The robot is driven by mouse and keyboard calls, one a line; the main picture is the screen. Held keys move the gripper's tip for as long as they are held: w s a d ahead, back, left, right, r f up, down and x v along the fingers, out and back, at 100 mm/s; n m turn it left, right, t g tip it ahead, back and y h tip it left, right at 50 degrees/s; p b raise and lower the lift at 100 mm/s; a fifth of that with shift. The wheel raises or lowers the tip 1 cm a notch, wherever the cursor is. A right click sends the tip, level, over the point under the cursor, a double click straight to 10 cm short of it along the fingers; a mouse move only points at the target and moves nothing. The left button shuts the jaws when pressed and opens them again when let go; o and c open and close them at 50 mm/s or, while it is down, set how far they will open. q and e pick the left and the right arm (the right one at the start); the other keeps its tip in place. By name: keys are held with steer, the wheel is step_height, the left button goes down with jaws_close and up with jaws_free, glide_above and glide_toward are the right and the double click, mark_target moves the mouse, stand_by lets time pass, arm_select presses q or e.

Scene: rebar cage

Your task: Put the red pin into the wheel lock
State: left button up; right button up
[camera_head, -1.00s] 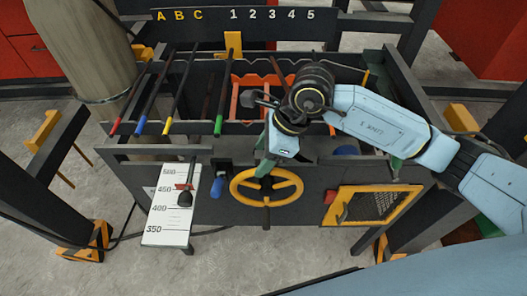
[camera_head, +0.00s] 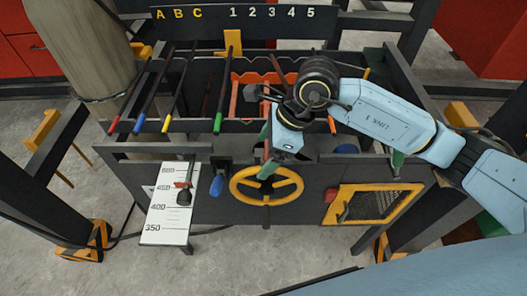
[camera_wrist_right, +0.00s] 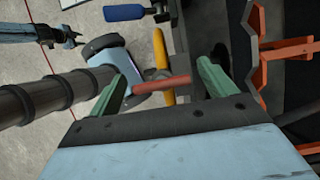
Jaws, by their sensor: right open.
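The red pin (camera_wrist_right: 162,83) shows in the right wrist view as a short dull-red rod lying crosswise between the two green fingers of my right gripper (camera_wrist_right: 158,86). The fingers are apart; whether either touches the pin cannot be told. In the head view my right gripper (camera_head: 267,152) is over the top of the yellow handwheel (camera_head: 267,201), one green fingertip low near the rim. The wheel's yellow rim also shows past the pin in the wrist view (camera_wrist_right: 160,50). The lock's hole is hidden or too small to make out.
A blue handle (camera_head: 216,186) and a scale plate (camera_head: 165,222) are left of the wheel. A red knob (camera_head: 331,195) and a yellow-framed mesh door (camera_head: 375,204) are to its right. Coloured rods lie in a rack (camera_head: 190,127) behind.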

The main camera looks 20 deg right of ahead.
steer(key=v, duration=1.1)
steer(key=shift+d+r, duration=0.2)
steer(key=shift+r, duration=0.15)
